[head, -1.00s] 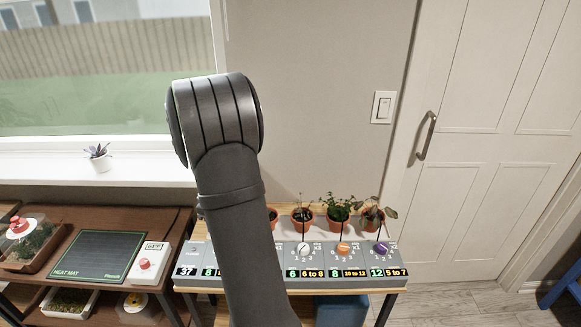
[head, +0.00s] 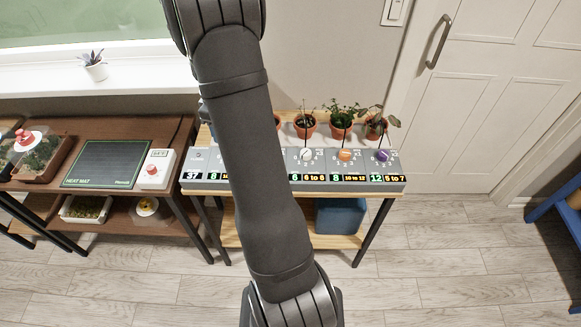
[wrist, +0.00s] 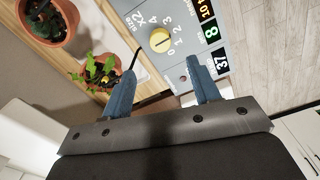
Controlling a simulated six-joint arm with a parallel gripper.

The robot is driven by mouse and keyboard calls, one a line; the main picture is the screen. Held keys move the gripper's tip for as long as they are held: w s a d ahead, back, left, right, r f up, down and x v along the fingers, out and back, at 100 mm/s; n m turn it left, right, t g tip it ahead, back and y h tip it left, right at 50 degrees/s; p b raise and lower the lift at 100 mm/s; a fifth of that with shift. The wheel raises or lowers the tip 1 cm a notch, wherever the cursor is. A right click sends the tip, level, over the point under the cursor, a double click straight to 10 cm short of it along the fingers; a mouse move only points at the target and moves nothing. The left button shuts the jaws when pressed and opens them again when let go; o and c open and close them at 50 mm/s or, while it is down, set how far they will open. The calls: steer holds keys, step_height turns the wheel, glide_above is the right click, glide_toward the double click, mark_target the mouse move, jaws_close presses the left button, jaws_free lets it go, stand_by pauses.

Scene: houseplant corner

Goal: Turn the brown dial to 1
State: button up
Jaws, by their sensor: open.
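No brown dial shows in either view; my arm hides part of the dial panel (head: 318,180) in the head view. On that panel a white dial (head: 306,154), an orange dial (head: 345,155) and a purple dial (head: 383,155) show right of my arm. In the wrist view a yellow dial (wrist: 160,40) is ringed by the numbers 0 to 4, beside displays reading 8 and 37. My gripper (wrist: 160,70) is open and empty, its blue fingers apart from the yellow dial. My gripper is not visible in the head view.
Potted plants (head: 341,121) stand along the panel's back edge; one pot (wrist: 98,72) is close to my left finger in the wrist view. Left of the panel is a brown shelf with a heat mat (head: 107,164) and a red-knobbed box (head: 154,169). A white door (head: 505,90) stands at right.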

steer(key=d+r+m, duration=0.8)
steer(key=d, duration=0.4)
steer(key=f, duration=1.7)
steer(key=shift+d+f, duration=0.2)
steer(key=shift+f, duration=0.05)
steer(key=c, duration=1)
steer(key=m, duration=0.4)
steer(key=shift+m, duration=1.8)
